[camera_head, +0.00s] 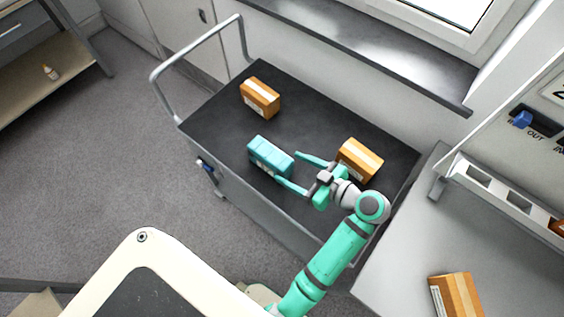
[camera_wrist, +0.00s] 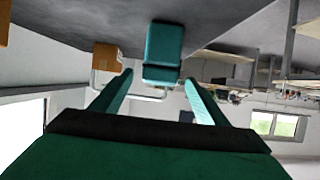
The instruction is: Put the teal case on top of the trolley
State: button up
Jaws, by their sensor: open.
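The teal case (camera_head: 270,157) rests on the black top of the trolley (camera_head: 205,122), near its front long side in the head view. My gripper (camera_head: 291,172) is open, with its two fingers pointing toward the case. The case lies just beyond the fingertips and appears apart from them. In the wrist view the case (camera_wrist: 164,48) shows ahead, between and beyond the two open fingers (camera_wrist: 158,82). Nothing is between the fingers.
Two orange boxes share the trolley top: one at the back left (camera_head: 260,97), one beside my gripper on the right (camera_head: 359,159). A grey bench (camera_head: 400,270) at right holds another orange box (camera_head: 456,296). A metal handle (camera_head: 196,47) rises at the trolley's left end.

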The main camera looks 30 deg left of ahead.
jog(key=shift+v, duration=1.15)
